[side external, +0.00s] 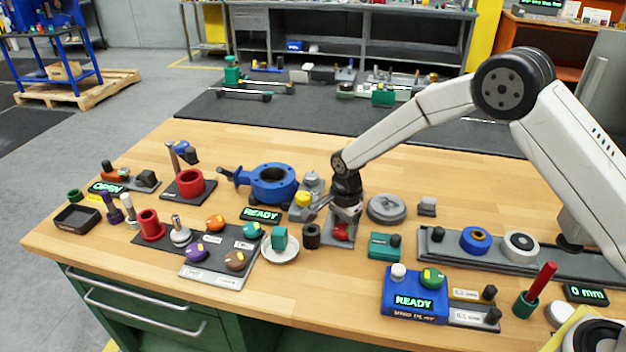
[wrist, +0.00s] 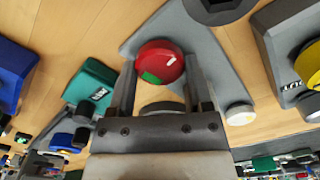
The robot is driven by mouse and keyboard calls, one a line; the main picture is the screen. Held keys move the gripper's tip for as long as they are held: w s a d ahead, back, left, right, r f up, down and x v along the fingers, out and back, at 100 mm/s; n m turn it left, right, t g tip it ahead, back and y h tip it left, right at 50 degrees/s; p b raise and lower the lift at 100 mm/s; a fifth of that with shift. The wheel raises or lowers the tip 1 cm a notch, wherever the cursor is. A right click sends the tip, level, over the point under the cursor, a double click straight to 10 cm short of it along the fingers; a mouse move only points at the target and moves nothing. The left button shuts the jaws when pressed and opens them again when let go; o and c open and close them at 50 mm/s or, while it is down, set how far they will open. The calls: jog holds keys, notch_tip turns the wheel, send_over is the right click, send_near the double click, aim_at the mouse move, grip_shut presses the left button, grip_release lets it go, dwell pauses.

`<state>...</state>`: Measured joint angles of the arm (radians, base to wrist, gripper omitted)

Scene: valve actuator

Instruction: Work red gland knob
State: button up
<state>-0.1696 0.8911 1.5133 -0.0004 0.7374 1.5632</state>
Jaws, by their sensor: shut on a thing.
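The red gland knob (wrist: 160,60) is round, with a green patch and a white mark on its face. It sits over a grey plate (wrist: 210,45) in the wrist view. My gripper (wrist: 159,70) is shut on the knob, with one finger on each side. In the side external view my gripper (side external: 343,222) points down at the red knob (side external: 341,232), which is partly hidden by the fingers. A white round button (wrist: 240,114) lies on the grey plate beside the right finger.
A green box (side external: 384,246) stands close to the right of the knob, and a dark cylinder (side external: 312,236) close to the left. A grey block with a yellow knob (side external: 303,199) is behind left. A grey disc (side external: 386,209) lies behind right. Bare wood shows in front.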

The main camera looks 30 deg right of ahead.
aim_at(344, 229)
dwell(0.4)
jog(key=o, duration=1.3)
jog(key=shift+r, duration=0.15)
jog(key=shift+r, duration=3.75)
jog(key=shift+s, duration=0.1)
jog(key=s+d+r+n+t, duration=0.1)
jog(key=s+d+n, duration=0.2)
jog(key=s+n, duration=0.2)
jog(key=s+d+r+n, duration=0.1)
jog(key=s+n, duration=0.4)
jog(key=s, duration=0.5)
jog(key=s+d+r+n+t, duration=0.1)
jog(key=s+d+n, duration=0.3)
jog(key=s+n, duration=0.2)
jog(key=shift+s+d+t, duration=0.3)
jog(key=shift+s+d, duration=0.05)
jog(key=shift+s, duration=0.45)
